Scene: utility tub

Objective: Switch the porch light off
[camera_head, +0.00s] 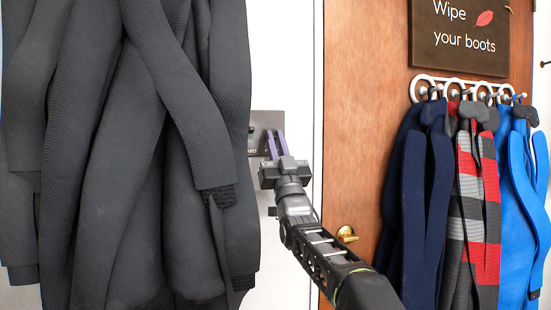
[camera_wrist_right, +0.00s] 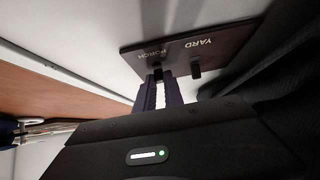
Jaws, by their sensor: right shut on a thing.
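A dark switch plate (camera_head: 264,117) is on the white wall, partly hidden by the black coat and my right gripper (camera_head: 272,143). In the right wrist view the plate (camera_wrist_right: 225,43) carries the words PORCH and YARD, upside down, with a small toggle by each. The right gripper (camera_wrist_right: 159,80) has its two fingertips at the porch toggle (camera_wrist_right: 157,73), one on each side, shut on it. The yard toggle (camera_wrist_right: 195,68) stands free beside the fingers. Which way the porch toggle is tipped is hard to tell. My left gripper is not in view.
A large black coat (camera_head: 120,150) hangs close on the left, overlapping the plate's edge. A wooden door (camera_head: 360,120) with a brass knob (camera_head: 346,234) is on the right. Several coats (camera_head: 480,200) hang there below a sign (camera_head: 460,35).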

